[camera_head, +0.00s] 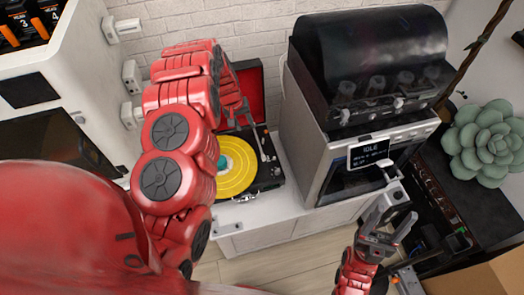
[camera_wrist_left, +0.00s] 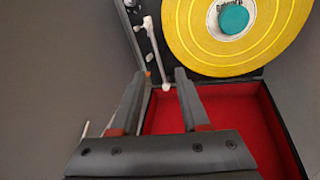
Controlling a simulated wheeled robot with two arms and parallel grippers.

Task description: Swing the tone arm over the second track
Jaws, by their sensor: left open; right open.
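The turntable (camera_head: 262,187) is an open black case with a red-lined lid, standing on the white counter. It carries a yellow record (camera_head: 238,176) with a teal centre, also in the left wrist view (camera_wrist_left: 185,32). The pale tone arm (camera_wrist_left: 157,50) lies beside the record, off its yellow face. My left gripper (camera_head: 240,122) is over the lid side of the turntable. In the left wrist view its open fingers (camera_wrist_left: 162,76) have the tone arm's end between them in the picture; I cannot tell whether they touch. My right gripper (camera_head: 391,228) is open and empty, away to the right.
A white machine (camera_head: 310,112) with a dark hood (camera_head: 372,60) stands right of the turntable, with a small screen (camera_head: 369,152) in front. A green succulent (camera_head: 487,142) is at far right. A white cabinet (camera_head: 75,62) rises at left. The counter (camera_head: 255,212) before the turntable is clear.

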